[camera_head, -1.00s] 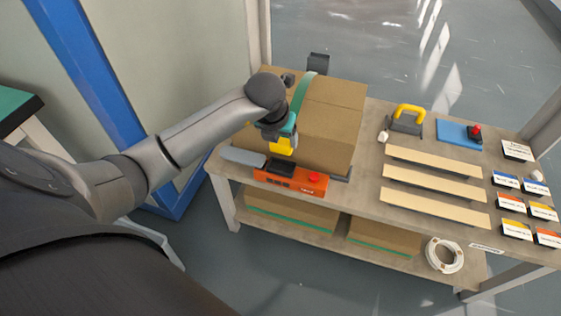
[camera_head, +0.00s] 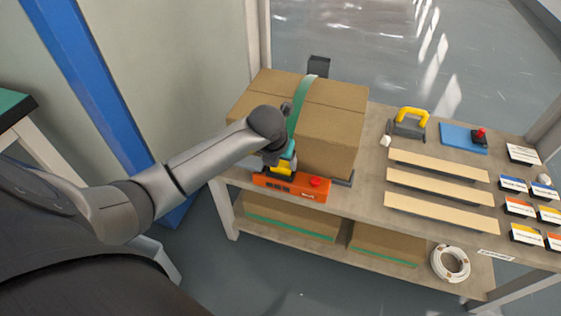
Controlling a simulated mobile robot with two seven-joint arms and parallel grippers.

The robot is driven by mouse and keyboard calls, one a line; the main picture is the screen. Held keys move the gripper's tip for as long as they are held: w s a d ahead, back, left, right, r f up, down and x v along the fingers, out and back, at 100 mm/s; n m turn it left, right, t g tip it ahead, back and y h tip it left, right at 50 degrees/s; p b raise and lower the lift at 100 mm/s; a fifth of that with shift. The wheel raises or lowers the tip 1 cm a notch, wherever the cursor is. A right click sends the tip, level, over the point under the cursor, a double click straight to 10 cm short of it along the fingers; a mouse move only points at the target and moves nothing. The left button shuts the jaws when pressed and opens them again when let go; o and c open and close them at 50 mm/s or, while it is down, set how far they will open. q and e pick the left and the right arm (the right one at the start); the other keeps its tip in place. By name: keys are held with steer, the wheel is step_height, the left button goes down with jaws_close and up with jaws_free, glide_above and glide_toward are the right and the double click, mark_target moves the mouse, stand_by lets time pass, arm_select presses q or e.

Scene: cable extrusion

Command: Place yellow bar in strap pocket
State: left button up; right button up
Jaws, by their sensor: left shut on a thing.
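My left gripper (camera_head: 283,160) comes in from the left, pointing down in front of the cardboard box. It is shut on the yellow bar (camera_head: 281,169), which shows as a small yellow piece under the wrist, just above the orange tool (camera_head: 290,186). Whether the bar touches the tool, I cannot tell. The orange tool has a red button and lies at the table's front edge. A green strap (camera_head: 305,95) runs over the top of the box (camera_head: 333,122). The strap pocket is not clearly seen; my wrist hides that area. My right gripper is not in view.
Three pale wooden strips (camera_head: 440,189) lie on the table (camera_head: 372,215) right of the box. Behind them are a yellow-handled tool (camera_head: 410,121) and a blue plate (camera_head: 462,138) with a red-topped part. Several label cards stand far right. A white roll (camera_head: 450,262) lies on the lower shelf.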

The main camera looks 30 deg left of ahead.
arm_select(q)
steer(key=shift+f, duration=0.1)
steer(key=o, duration=1.4)
steer(key=shift+c, duration=0.2)
